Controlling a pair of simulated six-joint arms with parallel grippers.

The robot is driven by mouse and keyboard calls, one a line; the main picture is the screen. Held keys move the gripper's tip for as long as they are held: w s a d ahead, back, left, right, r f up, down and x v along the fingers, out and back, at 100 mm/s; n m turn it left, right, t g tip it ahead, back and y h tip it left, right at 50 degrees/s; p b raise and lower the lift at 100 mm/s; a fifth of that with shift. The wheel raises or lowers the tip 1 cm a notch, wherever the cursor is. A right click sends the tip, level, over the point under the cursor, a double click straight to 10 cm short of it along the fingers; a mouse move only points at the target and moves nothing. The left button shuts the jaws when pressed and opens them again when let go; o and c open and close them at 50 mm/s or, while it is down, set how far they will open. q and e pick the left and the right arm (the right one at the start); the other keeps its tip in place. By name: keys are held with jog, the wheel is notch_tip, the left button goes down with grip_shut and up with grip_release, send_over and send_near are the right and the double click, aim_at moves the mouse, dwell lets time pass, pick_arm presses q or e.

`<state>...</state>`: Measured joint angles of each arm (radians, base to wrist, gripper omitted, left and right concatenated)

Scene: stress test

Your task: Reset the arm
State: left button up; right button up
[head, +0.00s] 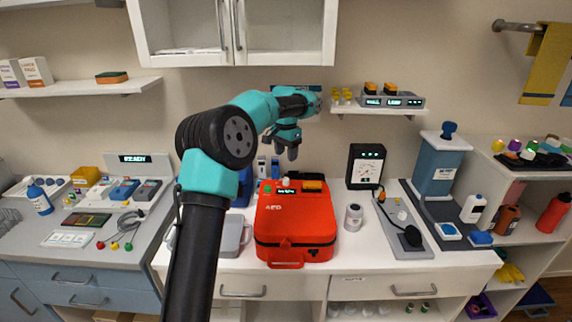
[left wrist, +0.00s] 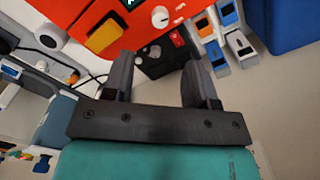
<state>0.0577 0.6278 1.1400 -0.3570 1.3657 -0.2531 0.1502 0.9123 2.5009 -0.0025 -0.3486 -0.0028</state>
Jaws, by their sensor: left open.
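My left arm rises from the bottom of the head view and bends to the right at a teal elbow joint (head: 225,135). My left gripper (head: 286,152) hangs in the air, fingers down, above the back of the red AED case (head: 283,222). In the left wrist view the two dark fingers of the gripper (left wrist: 157,72) stand apart with nothing between them. The red case (left wrist: 62,28) and its orange-yellow button (left wrist: 105,38) lie beyond the fingers. My right arm and gripper are not in view.
A wall cabinet (head: 235,30) hangs overhead. A small shelf (head: 378,109) is right of the gripper. A blue bottle (head: 40,198) stands far left.

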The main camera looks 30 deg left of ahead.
pick_arm(q)
jog(key=shift+r, duration=0.6)
